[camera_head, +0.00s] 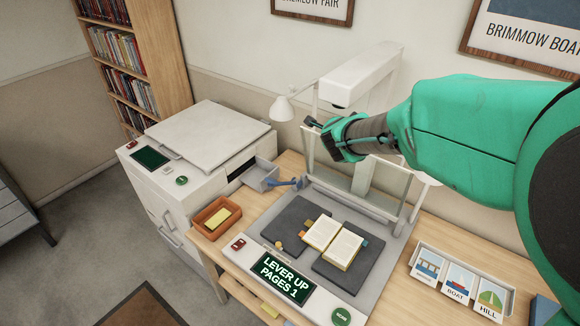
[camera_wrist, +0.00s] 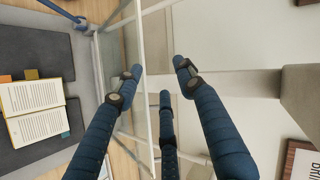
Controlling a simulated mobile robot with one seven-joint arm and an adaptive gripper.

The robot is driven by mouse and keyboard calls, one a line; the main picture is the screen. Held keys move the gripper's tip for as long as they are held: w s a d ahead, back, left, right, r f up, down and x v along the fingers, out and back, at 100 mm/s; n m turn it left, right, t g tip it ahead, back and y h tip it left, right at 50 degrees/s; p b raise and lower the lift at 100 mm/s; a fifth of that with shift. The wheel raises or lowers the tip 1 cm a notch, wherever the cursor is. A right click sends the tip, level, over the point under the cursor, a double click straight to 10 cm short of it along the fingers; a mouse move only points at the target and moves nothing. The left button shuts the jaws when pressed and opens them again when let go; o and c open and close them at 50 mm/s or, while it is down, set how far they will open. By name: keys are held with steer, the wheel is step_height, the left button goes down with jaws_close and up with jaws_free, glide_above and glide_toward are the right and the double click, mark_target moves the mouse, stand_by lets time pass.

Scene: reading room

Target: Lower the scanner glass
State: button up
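The scanner glass (camera_head: 360,178) is a clear pane in a pale frame, standing raised and steeply tilted behind the book bed. Its frame edge also shows in the wrist view (camera_wrist: 146,120). My gripper (camera_head: 325,135) is at the glass's upper left. In the wrist view my gripper (camera_wrist: 158,78) has its dark blue fingers apart, with one finger left of the frame edge and two right of it. I cannot tell whether any finger touches it. An open book (camera_head: 333,243) lies on the dark grey bed (camera_head: 290,217). The blue lever (camera_head: 285,184) is at the bed's left.
The scanner's display (camera_head: 282,278) reads "LEVER UP PAGES 1". An overhead scanner arm (camera_head: 362,75) and a lamp (camera_head: 283,107) stand close behind my gripper. A brown tray (camera_head: 212,220) and a white copier (camera_head: 205,140) are left. A card holder (camera_head: 460,278) is right.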

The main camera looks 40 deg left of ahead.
steer(key=s+a+f+m+t+h+b, duration=0.1)
steer(key=s+a+f+m, duration=0.2)
steer(key=a+f, duration=0.35)
steer(key=s+a+f+m+h, duration=0.1)
steer(key=s+a+f+m, duration=0.25)
steer(key=a, duration=0.55)
steer(key=s+a+f+m+h, duration=0.2)
steer(key=s+a+f, duration=0.2)
steer(key=s, duration=0.3)
steer(key=s+a+f+m+h+b, duration=0.1)
steer(key=s+a+f, duration=0.2)
steer(key=s+f, duration=0.3)
steer(key=shift+s+a+f+m+g+h, duration=0.3)
steer(key=shift+s+a+m+h, duration=0.05)
steer(key=shift+s+a+h, duration=0.05)
steer(key=shift+w+f, duration=0.1)
steer(key=b+x, duration=0.2)
steer(key=x, duration=1.1)
steer(key=shift+w+f, duration=0.2)
steer(key=shift+w, duration=0.05)
jaws_close()
